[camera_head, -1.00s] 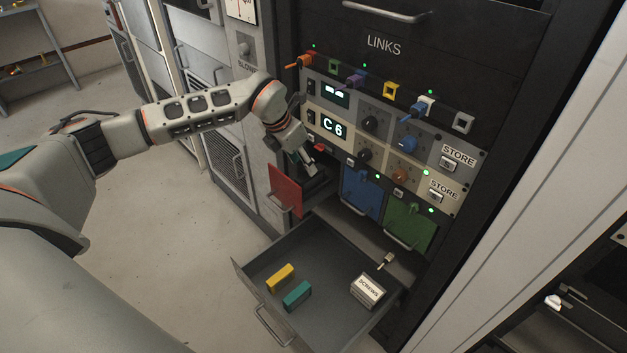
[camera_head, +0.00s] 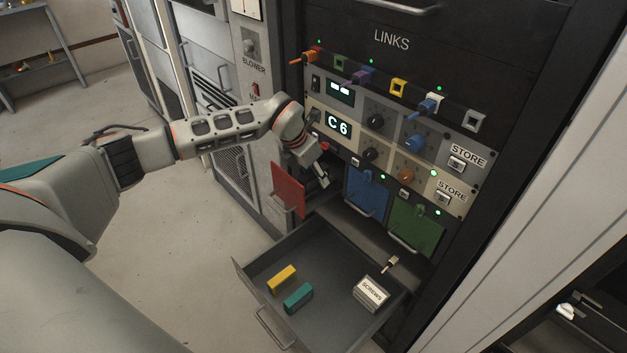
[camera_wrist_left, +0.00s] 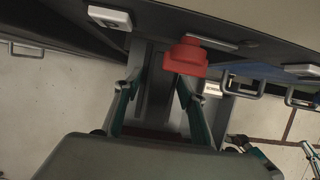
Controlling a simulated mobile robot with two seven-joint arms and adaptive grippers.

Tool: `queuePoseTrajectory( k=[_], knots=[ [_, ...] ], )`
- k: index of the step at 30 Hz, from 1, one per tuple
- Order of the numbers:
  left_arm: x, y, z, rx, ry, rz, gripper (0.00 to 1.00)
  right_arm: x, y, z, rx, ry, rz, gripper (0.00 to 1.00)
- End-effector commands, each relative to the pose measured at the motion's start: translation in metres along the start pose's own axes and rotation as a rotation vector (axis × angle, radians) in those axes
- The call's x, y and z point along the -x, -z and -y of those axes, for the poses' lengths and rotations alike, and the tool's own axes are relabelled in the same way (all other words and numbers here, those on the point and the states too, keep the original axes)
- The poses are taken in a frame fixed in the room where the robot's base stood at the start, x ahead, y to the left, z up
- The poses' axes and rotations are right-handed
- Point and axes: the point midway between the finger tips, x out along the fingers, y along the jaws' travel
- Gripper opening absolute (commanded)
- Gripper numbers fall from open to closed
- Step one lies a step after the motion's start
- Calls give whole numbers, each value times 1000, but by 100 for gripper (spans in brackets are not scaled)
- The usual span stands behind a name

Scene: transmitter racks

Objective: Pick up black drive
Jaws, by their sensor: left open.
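A red block-like part (camera_wrist_left: 187,57) shows there near the right finger. I cannot pick out the black drive for certain; the gripper and shadow hide much of the bay. My right gripper is not in view.
An open grey drawer (camera_head: 335,318) juts out below, holding a yellow block (camera_head: 282,278), a teal block (camera_head: 298,298) and a SCREWS box (camera_head: 370,292). A blue door (camera_head: 366,193) and green door (camera_head: 415,228) are to the right. Knobs and cables crowd the panel above.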

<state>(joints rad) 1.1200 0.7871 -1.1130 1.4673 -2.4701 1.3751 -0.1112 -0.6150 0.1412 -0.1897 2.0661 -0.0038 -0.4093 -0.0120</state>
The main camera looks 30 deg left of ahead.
Motion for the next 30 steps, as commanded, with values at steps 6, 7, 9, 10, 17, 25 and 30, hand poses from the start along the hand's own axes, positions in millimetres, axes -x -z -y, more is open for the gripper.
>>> queuePoseTrajectory(
  k=[6, 7, 9, 10, 17, 25, 30],
  knots=[
    [-2, 1, 0, 0, 0, -1, 40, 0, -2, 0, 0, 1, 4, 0],
    [-2, 1, 0, 0, 0, -1, 40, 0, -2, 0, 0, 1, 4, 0],
    [-3, 1, 0, 1, 0, -1, 40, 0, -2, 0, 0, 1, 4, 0],
    [-3, 1, 0, 1, 0, -1, 40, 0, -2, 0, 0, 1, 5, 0],
    [-5, 2, 0, 0, 0, -1, 9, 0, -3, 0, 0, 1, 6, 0],
    [-5, 2, 0, 0, 0, -1, 0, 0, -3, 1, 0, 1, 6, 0],
    [-4, 2, 0, 0, 1, -3, 0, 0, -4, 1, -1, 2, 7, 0]
  ],
)
